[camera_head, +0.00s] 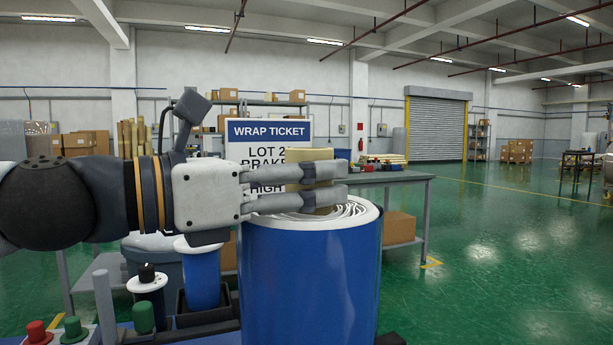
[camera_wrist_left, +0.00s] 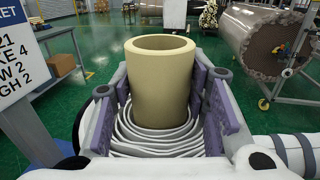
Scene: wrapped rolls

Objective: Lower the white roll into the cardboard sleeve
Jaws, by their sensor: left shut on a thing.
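My left gripper (camera_head: 338,182) comes in from the left, level, and is shut on an upright, hollow beige tube (camera_head: 310,155). In the left wrist view the tube (camera_wrist_left: 158,85) stands between the finger pads. Its lower end meets white wound layers (camera_wrist_left: 128,142), and I cannot tell how deep it goes. The layers lie inside a large blue cylinder (camera_head: 310,275) with a pale rim, directly below the fingers. I see no separate white roll that I can clearly match to the task's name, nor a sure cardboard sleeve. My right gripper is not in view.
A wrap ticket sign (camera_head: 268,132) stands behind the gripper. Smaller blue-and-white rolls (camera_head: 202,275) and red and green knobs (camera_head: 143,316) are at lower left. A grey table (camera_head: 400,178) stands behind. The green floor at right is open.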

